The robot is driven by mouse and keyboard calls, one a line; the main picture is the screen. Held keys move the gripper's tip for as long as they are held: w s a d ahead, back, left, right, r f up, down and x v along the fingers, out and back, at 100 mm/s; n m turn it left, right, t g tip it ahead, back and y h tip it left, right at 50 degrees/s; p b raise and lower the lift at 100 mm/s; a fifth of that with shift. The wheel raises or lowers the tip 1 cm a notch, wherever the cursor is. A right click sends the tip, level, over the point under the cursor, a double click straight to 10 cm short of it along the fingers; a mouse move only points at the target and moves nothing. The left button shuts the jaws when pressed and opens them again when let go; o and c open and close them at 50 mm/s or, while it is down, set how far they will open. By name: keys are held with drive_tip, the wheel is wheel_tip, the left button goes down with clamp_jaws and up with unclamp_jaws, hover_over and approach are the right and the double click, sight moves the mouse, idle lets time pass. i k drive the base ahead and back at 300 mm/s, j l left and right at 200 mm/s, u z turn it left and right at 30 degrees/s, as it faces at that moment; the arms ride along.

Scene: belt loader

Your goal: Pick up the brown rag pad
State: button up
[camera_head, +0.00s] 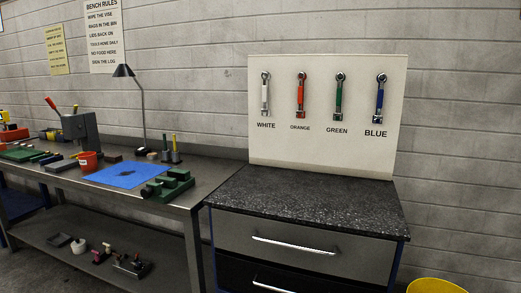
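I cannot pick out the brown rag pad with certainty. A small dark brown flat block (113,157) lies on the workbench behind the blue mat, and its material is too small to tell. A lighter brown block (152,155) sits by the lamp's foot. My gripper is not in view.
The workbench (212,179) also holds a blue mat (108,179) with a dark patch, a red cup (88,162), a green vise-like tool (168,187) and a lamp (139,110). A bare granite-topped cabinet (310,200) stands right, below four labelled wrenches. A yellow bin (435,286) is at lower right.

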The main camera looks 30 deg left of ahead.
sight(112, 157)
drive_tip(key=u, duration=2.2)
